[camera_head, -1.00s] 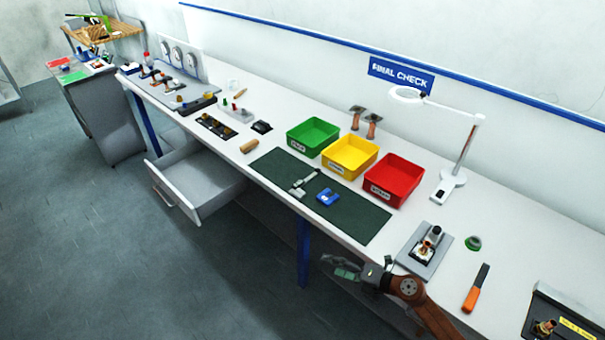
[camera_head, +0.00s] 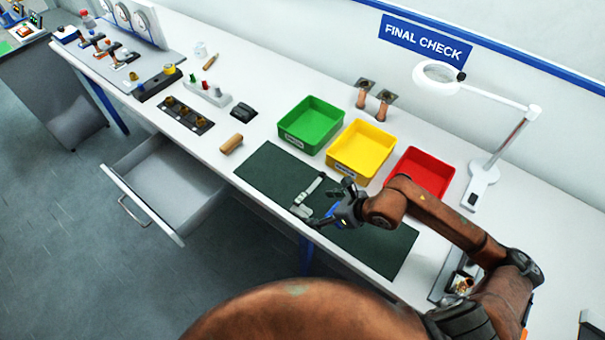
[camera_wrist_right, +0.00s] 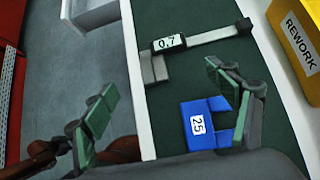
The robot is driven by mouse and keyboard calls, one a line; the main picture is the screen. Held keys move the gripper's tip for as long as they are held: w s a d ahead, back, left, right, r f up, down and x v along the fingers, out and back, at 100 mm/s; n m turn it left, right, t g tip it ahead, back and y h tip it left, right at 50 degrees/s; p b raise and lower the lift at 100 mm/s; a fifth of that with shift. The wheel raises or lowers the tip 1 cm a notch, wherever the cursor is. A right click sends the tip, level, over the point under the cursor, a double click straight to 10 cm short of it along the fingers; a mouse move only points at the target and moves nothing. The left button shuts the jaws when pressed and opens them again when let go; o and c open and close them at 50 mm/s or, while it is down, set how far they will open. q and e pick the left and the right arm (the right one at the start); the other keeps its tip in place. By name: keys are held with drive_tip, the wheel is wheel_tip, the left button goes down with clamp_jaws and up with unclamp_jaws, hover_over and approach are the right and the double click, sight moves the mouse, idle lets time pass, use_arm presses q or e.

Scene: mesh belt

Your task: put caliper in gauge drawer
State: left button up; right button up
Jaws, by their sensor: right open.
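The caliper (camera_head: 308,193) is silver-grey with a display reading 0.7. It lies on the dark green mat, and it also shows in the right wrist view (camera_wrist_right: 200,40). My right gripper (camera_head: 326,207) is open over the front part of the mat, close to the caliper. In the wrist view its green-padded fingers (camera_wrist_right: 162,98) are apart, with nothing held between them. The caliper lies just beyond the fingertips. The grey drawer (camera_head: 178,232), under the worktop at the left, is pulled open and looks empty. My left gripper is out of view.
A blue gauge marked 25 (camera_wrist_right: 210,122) lies on the mat (camera_head: 268,165) beside the right finger. Green (camera_head: 310,125), yellow (camera_head: 360,148) and red (camera_head: 420,172) bins stand behind the mat. A wooden handle (camera_head: 231,144) lies near the front edge, above the drawer side.

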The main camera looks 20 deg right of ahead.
sight(302, 202)
drive_tip(key=w, duration=0.1)
drive_tip(key=a+f, duration=0.1)
drive_tip(key=w+f, duration=0.1)
drive_tip(key=shift+w+a, duration=0.25)
drive_tip(key=shift+w, duration=0.1)
drive_tip(key=x, duration=0.4)
drive_tip(key=shift+w+p, duration=0.2)
drive_tip(key=shift+p, duration=0.1)
drive_tip(key=c, duration=1.5)
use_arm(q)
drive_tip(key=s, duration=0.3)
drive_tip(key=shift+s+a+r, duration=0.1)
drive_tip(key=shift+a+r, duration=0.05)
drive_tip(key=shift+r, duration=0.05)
use_arm(e)
drive_tip(key=shift+c, duration=0.5)
drive_tip(key=shift+r, duration=0.15)
